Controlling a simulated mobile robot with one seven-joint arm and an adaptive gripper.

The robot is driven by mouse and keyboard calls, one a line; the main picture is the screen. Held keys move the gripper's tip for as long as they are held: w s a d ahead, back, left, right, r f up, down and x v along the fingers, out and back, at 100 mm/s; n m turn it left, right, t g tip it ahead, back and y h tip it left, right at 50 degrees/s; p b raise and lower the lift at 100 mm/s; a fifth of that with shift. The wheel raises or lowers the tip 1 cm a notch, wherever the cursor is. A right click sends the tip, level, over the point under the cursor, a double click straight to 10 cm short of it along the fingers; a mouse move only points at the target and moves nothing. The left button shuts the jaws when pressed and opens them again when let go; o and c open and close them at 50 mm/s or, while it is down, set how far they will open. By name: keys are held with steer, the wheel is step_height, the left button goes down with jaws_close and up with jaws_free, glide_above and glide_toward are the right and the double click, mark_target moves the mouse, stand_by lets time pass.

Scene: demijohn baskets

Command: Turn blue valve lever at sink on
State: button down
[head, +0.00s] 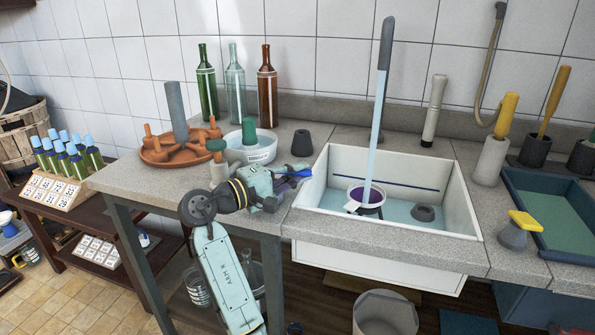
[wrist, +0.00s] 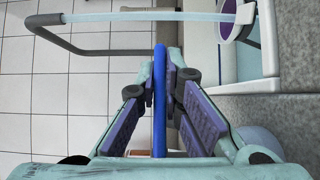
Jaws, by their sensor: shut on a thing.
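In the head view, only a small blue part of the lever (head: 301,173) shows; my gripper hides the rest. A grey bent spout (wrist: 110,51) shows beside the lever.
A white bowl (head: 249,153) and a terracotta dish (head: 170,150) stand left of the sink. Several bottles (head: 236,85) stand behind them. A pale bucket (head: 385,315) is below the sink.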

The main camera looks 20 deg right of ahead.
steer(key=c, duration=1.7)
jaws_free()
steer(key=v, duration=1.2)
